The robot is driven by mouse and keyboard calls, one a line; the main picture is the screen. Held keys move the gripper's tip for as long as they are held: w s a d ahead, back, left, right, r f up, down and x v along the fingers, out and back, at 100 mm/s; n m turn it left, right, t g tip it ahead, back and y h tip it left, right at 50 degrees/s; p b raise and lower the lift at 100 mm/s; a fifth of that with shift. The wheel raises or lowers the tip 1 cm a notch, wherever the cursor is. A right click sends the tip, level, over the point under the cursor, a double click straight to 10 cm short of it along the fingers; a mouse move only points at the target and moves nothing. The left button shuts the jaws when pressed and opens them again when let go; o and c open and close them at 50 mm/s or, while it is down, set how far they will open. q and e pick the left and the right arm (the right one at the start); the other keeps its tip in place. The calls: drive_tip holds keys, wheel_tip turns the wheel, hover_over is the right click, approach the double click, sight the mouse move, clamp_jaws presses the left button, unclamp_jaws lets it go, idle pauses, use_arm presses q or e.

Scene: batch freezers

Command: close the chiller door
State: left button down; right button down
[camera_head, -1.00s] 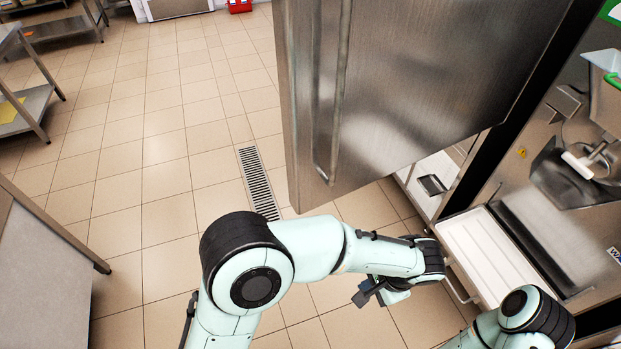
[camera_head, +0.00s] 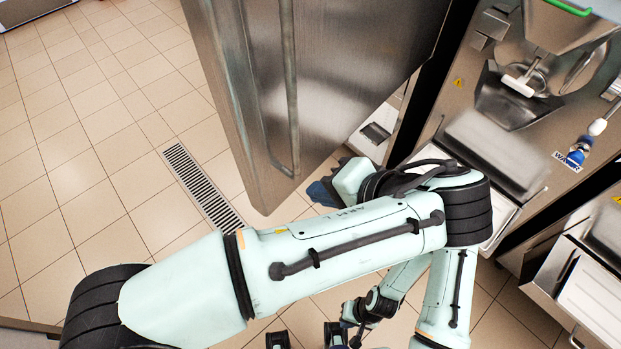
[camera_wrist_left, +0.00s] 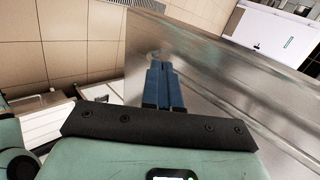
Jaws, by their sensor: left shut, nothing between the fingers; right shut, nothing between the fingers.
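The chiller door (camera_head: 340,85) is a large stainless steel panel with a long vertical bar handle (camera_head: 290,90). It stands open, swung out over the floor. My left gripper (camera_head: 322,193) is near the door's lower edge, its blue fingers shut and empty. In the left wrist view, the shut fingers (camera_wrist_left: 165,85) point at the steel door surface (camera_wrist_left: 215,85), which mirrors their tips. They are very close to it; contact cannot be told. My right gripper (camera_head: 345,328) is low in the head view, below my left arm and partly hidden, apart from the door.
A steel machine (camera_head: 450,80) with a chute stands right of the door, with a tray (camera_head: 500,150) on its front. A floor drain (camera_head: 203,187) lies left of the door. The tiled floor (camera_head: 90,140) at left is clear.

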sight(264, 175)
use_arm(q)
drive_tip(key=shift+w+a+f, duration=0.85)
drive_tip(key=shift+w+a, duration=0.3)
drive_tip(key=shift+w+a+f, duration=0.9)
drive_tip(key=shift+w+a, duration=0.25)
drive_tip(key=shift+a, duration=0.05)
drive_tip(key=shift+w+a+f, duration=0.85)
drive_tip(key=shift+w+a, duration=0.3)
drive_tip(key=shift+w+a, duration=0.1)
